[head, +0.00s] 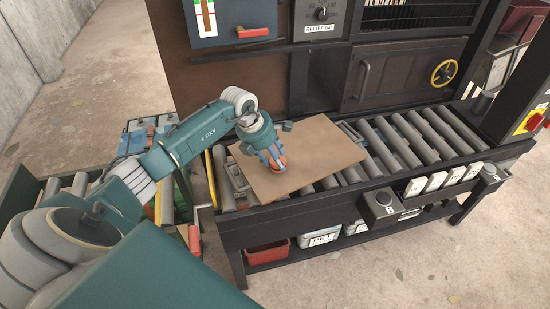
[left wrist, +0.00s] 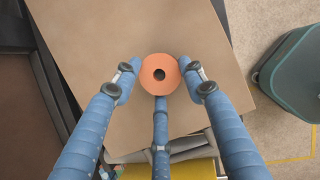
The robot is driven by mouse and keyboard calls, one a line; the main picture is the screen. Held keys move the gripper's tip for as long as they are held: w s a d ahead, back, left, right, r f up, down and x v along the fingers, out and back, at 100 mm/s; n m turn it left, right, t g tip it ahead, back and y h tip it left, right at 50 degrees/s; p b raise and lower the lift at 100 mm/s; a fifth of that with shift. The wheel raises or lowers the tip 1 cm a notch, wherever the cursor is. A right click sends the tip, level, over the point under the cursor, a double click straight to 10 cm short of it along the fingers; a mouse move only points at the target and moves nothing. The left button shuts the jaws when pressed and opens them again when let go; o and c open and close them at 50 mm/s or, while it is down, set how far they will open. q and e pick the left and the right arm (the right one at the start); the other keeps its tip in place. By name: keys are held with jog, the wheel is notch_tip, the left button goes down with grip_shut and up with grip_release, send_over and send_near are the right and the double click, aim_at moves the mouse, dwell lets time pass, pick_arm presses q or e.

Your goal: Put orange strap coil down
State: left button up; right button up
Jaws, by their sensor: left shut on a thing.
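The orange strap coil (left wrist: 161,87) is a round orange roll with a dark centre hole. It shows in the left wrist view between the blue fingers of my left gripper (left wrist: 160,82). In the head view my left gripper (head: 272,159) points down over a tan board (head: 318,147), with the orange coil (head: 279,164) at its fingertips. The gripper is shut on the coil. The coil is at or just above the board; I cannot tell whether it touches. My right gripper is not in view.
The board lies askew on a roller conveyor (head: 420,137) in a dark frame. Behind stands a brown machine panel with a yellow handwheel (head: 444,72). A red bin (head: 268,253) and white bins sit below. The board's right part is clear.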

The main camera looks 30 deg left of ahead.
pick_arm(q)
jog(key=shift+f, duration=0.35)
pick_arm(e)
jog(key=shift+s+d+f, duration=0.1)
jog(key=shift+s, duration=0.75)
pick_arm(q)
jog(key=o, duration=1)
jog(key=shift+o, duration=1.1)
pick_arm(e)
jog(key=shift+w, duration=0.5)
pick_arm(q)
jog(key=b+v, duration=0.2)
jog(key=v, duration=1)
jog(key=shift+b, duration=0.35)
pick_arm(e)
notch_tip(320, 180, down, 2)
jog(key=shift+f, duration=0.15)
